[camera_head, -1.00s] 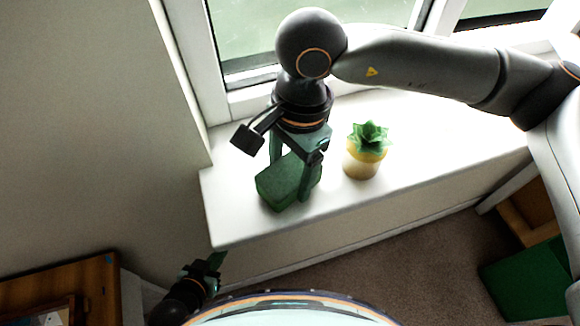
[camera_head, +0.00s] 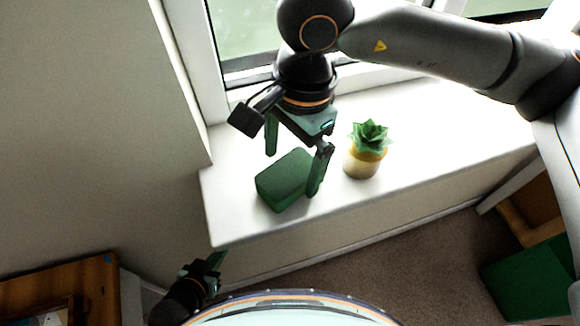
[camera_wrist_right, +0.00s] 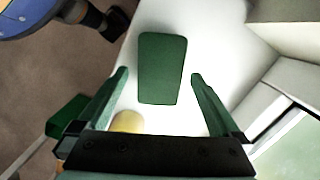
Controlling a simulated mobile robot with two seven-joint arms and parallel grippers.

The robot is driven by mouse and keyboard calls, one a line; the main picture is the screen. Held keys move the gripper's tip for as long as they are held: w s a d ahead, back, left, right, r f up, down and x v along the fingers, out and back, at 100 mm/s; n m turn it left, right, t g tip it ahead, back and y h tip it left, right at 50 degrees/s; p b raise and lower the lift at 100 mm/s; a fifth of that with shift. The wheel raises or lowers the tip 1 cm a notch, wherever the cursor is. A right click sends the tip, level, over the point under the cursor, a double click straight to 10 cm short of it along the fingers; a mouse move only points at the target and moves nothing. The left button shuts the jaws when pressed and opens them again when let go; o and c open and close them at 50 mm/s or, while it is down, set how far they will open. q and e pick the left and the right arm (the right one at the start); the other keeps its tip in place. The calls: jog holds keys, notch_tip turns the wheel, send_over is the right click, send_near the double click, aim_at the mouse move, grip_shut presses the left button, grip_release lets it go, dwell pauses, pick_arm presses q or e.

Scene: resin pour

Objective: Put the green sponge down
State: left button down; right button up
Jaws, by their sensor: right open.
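The green sponge (camera_head: 284,181) rests on the white windowsill (camera_head: 232,221) near its left end. It also shows in the right wrist view (camera_wrist_right: 162,68), lying between and just beyond the fingertips. My right gripper (camera_head: 292,172) is open above and around the sponge, with one finger behind it and one at its right side; in the wrist view both fingers stand clear of it. My left gripper (camera_head: 214,262) is low at the sill's front left, below the sill; its jaws are too small to read.
A potted succulent (camera_head: 366,151) in a yellow and white pot stands right of the sponge. The window (camera_head: 255,35) is behind the sill. A wooden piece of furniture (camera_head: 70,285) is at lower left, and a green box (camera_head: 525,280) is on the floor at right. The sill's right part is clear.

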aim_at(297, 167)
notch_tip(297, 167, up, 9)
jog(key=shift+w+d+r+b, duration=0.2)
jog(key=shift+w+d+b, duration=0.15)
jog(key=shift+d, duration=0.1)
dwell(0.3)
